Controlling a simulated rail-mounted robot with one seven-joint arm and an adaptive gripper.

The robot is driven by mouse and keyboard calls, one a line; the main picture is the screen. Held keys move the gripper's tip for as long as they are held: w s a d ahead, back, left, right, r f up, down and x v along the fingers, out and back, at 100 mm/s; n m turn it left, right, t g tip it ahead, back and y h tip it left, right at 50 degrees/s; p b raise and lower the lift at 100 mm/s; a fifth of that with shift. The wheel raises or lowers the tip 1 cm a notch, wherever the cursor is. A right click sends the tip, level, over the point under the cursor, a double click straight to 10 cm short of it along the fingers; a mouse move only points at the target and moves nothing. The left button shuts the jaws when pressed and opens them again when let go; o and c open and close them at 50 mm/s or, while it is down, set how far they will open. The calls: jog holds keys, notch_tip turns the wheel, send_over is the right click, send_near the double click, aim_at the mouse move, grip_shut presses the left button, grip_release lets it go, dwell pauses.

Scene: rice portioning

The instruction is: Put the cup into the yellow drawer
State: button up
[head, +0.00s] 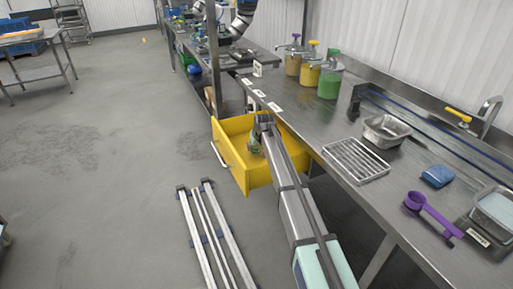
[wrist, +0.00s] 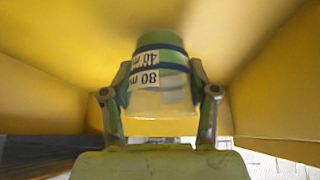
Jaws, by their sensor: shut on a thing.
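The yellow drawer (head: 232,165) is pulled out from under the steel counter, open at the top, with a handle on its front. My gripper (wrist: 162,88) is shut on the cup (wrist: 160,98), one finger on each side of it. The cup is partly clear, with a green part, dark bands and labels reading 80 and 40 ml. In the wrist view, yellow drawer walls (wrist: 250,90) surround the cup. In the head view, my gripper (head: 254,140) is inside the drawer opening, and the arm hides part of it. I cannot tell whether the cup touches the drawer bottom.
On the counter (head: 290,115) stand several coloured dispensers (head: 310,74), a wire rack (head: 356,160), a metal pan (head: 386,130), a blue sponge (head: 437,176) and a purple scoop (head: 430,212). The floor left of the drawer is clear.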

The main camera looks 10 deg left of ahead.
jog(key=shift+f, duration=0.45)
jog(key=shift+f, duration=0.1)
jog(key=o, duration=1.3)
jog(key=v, duration=1.2)
jog(key=shift+b, duration=0.45)
